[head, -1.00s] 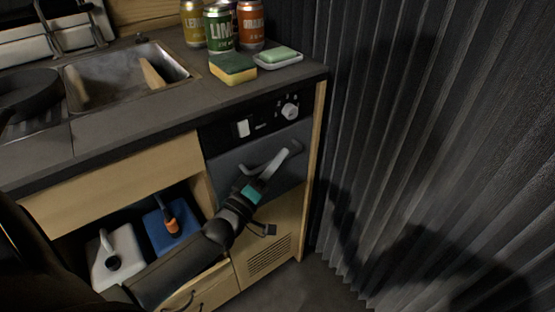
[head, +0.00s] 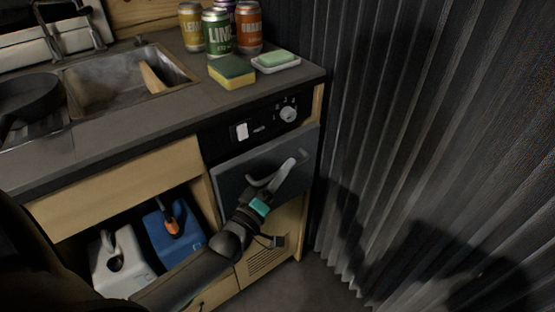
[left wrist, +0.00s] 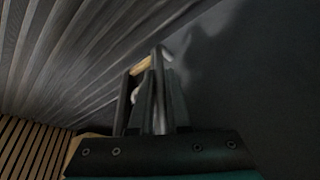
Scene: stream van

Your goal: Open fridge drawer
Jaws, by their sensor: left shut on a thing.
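The fridge drawer (head: 232,178) is a dark grey front under the black control panel in the head view. It stands out a little from the cabinet, so it is slightly open. Its light grey bar handle (head: 302,155) runs across the front. My left gripper (head: 278,180) is shut on the handle. In the left wrist view the left gripper's fingers (left wrist: 153,105) are close together around the handle, which they partly hide, with the dark drawer front (left wrist: 250,80) beside them. My right gripper is not in view.
A pleated dark curtain (head: 420,130) hangs close on the right. The counter above holds a sink (head: 110,85), several cans, a sponge (head: 232,71) and a soap dish (head: 276,67). White (head: 120,262) and blue (head: 172,235) jugs stand in the open lower compartment.

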